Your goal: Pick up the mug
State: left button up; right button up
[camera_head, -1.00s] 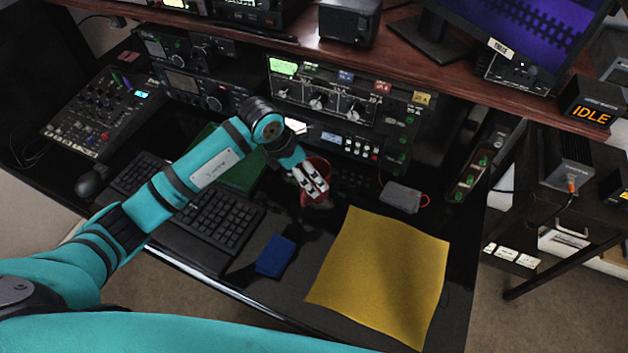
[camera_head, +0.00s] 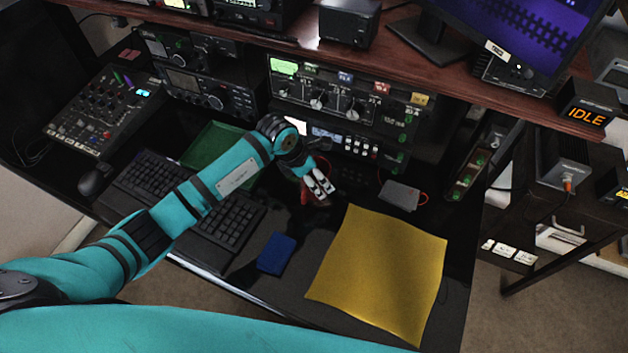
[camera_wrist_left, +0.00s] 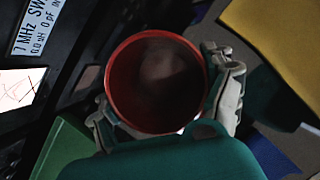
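The red mug (camera_wrist_left: 158,82) fills the middle of the left wrist view, its open rim toward the camera. My left gripper (camera_wrist_left: 166,108) has one finger at the mug's left side and the other at its right side, both very near its wall; I cannot tell whether they press on it. In the head view my left gripper (camera_head: 322,187) is over the desk in front of the radio stack, and it hides most of the mug; only a little red (camera_head: 307,198) shows beside the fingers. My right gripper is not in view.
A yellow cloth (camera_head: 380,275) lies to the right on the desk, with a blue block (camera_head: 277,254) left of it. A keyboard (camera_head: 190,205) and green sheet (camera_head: 206,145) lie left. A small grey box (camera_head: 400,195) is right of the mug. Radio units (camera_head: 345,105) stand behind.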

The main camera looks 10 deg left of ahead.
pick_arm(q)
jog(key=c, duration=0.6)
jog(key=shift+r, duration=0.15)
